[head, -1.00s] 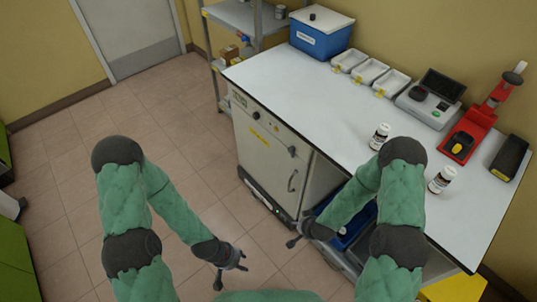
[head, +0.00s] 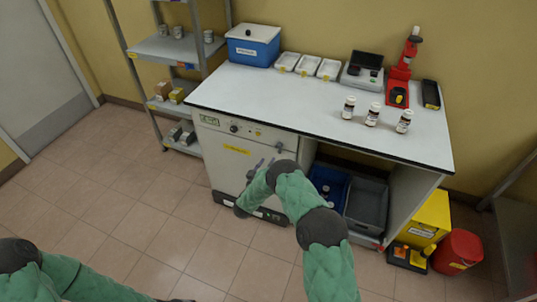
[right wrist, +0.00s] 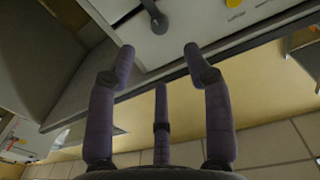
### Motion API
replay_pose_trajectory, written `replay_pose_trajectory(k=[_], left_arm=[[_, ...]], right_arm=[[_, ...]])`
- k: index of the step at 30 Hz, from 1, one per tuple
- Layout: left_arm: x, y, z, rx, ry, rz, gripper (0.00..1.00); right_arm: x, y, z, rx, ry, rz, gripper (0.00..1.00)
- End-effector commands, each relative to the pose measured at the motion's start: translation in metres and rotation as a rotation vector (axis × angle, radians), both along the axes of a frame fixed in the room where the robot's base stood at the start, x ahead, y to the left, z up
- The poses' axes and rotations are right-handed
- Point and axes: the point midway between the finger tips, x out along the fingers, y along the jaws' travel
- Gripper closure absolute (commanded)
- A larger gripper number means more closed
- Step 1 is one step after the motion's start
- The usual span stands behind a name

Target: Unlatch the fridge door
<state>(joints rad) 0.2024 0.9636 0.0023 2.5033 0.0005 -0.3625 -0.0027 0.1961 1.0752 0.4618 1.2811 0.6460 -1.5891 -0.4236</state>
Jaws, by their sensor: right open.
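The fridge (head: 222,168) is a cream cabinet under the left half of the bench. Its door is shut and bears a yellow label (head: 236,150). My right forearm covers part of its lower right. My left gripper is barely visible at the bottom edge.
The white bench top (head: 310,106) overhangs the fridge. A blue crate (head: 328,184) and grey crate (head: 366,205) fill the open bay at right. A metal shelf (head: 165,50) stands at left. Tiled floor in front is clear.

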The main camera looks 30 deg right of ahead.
Motion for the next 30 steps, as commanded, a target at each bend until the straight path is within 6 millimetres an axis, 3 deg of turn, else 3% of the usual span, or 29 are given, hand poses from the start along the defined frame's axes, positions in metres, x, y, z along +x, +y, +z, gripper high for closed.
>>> replay_pose_trajectory(k=[15, 21, 30], left_arm=[[0.0, 0.0, -0.025, 0.0, 0.001, 0.0, 0.6], [0.0, 0.0, -0.029, 0.0, 0.0, 0.0, 0.6], [0.0, 0.0, -0.029, 0.0, 0.0, 0.0, 0.6]], right_arm=[[0.051, -0.065, -0.002, 0.002, -0.002, 0.001, 0.49], [0.061, -0.077, -0.001, 0.001, 0.0, 0.003, 0.49], [0.063, -0.079, 0.0, 0.002, 0.0, 0.004, 0.49]])
